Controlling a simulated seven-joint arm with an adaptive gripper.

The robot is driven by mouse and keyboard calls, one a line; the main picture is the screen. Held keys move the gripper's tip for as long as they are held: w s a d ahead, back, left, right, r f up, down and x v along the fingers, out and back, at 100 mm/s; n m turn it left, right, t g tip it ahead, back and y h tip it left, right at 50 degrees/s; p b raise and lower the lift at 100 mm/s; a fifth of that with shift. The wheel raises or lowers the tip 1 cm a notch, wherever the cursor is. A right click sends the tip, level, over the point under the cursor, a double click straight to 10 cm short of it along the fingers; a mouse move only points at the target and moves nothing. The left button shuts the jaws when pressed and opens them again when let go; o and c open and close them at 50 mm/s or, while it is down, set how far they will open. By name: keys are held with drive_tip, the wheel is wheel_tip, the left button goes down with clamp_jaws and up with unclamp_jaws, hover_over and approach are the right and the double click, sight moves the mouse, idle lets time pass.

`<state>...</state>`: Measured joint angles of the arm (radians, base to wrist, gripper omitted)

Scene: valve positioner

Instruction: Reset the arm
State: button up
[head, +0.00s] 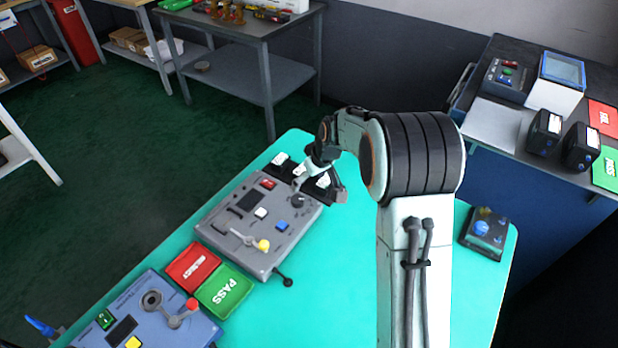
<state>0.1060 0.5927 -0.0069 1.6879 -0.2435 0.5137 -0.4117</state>
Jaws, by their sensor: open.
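My arm rises at the right of the head view and bends left over the table. My gripper (325,186) hangs open, with nothing seen between its fingers. It is above or beside the far right corner of the grey control panel (232,225), close to a black knob (297,201) and a black holder with white pieces (281,159). From this view I cannot tell whether it touches any of them. The gripper partly hides the holder.
A red tray (192,263) and a green PASS tray (224,291) lie before the panel. A blue panel (150,312) with a red-knobbed lever is at the lower left. A dark box with a blue knob (484,233) stands at right. The turquoise table (320,290) is clear at front centre.

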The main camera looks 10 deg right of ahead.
drive_tip(key=s+a+r+t, duration=0.1)
drive_tip(key=s+r, duration=0.4)
drive_tip(key=r, duration=0.3)
drive_tip(key=s+a+r+t, duration=0.2)
drive_tip(key=s+r, duration=0.3)
drive_tip(key=r, duration=0.4)
drive_tip(key=s+f+m+g, duration=0.2)
drive_tip(key=s+f+g, duration=0.1)
drive_tip(key=s, duration=0.9)
drive_tip(key=s+d+f+m+g+h, duration=0.1)
drive_tip(key=s+f+g, duration=0.3)
drive_tip(key=s, duration=0.9)
drive_tip(key=shift+d+f+m, duration=0.25)
drive_tip(key=shift+f+m, duration=0.2)
drive_tip(key=shift+m, duration=0.05)
